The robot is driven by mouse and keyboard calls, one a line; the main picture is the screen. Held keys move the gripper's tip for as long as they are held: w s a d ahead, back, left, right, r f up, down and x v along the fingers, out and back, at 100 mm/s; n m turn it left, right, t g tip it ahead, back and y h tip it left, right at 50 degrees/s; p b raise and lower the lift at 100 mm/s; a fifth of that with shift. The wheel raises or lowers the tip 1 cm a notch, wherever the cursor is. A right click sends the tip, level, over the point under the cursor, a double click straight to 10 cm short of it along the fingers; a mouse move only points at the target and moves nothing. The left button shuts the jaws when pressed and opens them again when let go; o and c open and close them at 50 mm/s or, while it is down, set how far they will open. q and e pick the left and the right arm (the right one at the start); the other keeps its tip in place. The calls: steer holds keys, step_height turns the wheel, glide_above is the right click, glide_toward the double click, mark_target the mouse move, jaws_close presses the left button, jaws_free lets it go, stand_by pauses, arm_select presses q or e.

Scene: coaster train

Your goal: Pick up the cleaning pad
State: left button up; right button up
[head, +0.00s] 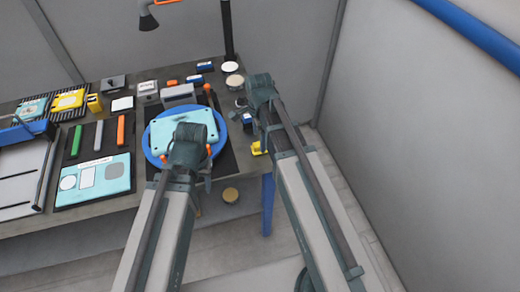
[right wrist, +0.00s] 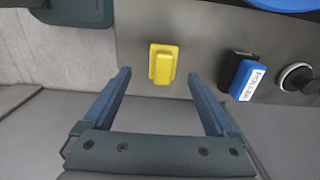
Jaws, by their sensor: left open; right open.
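A small yellow block with a raised middle, which looks like the cleaning pad (right wrist: 162,64), lies near the table edge; it also shows in the head view (head: 258,148), partly covered by my right arm. My right gripper (right wrist: 160,76) is open and empty. In the right wrist view the yellow block appears between and just beyond its fingertips, not touching them. In the head view the right gripper (head: 260,92) is at the table's right side. My left gripper (head: 188,146) is open above a turquoise case (head: 196,124); its fingertips are mostly hidden.
A blue-and-black block with a white label (right wrist: 241,77) and a round knob (right wrist: 298,78) sit right of the yellow block. The turquoise case lies on a blue disc (head: 153,155). Open floor lies past the edge.

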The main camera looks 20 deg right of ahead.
mark_target(256, 148)
steer(key=shift+w+d+f+b, duration=0.15)
steer(key=shift+f+b, duration=1.15)
steer(key=shift+f, duration=0.05)
steer(key=shift+w+d+f+b, duration=0.1)
steer(key=shift+f+b, duration=1.15)
steer(key=shift+f, duration=0.05)
steer(key=shift+r, duration=0.1)
jaws_close()
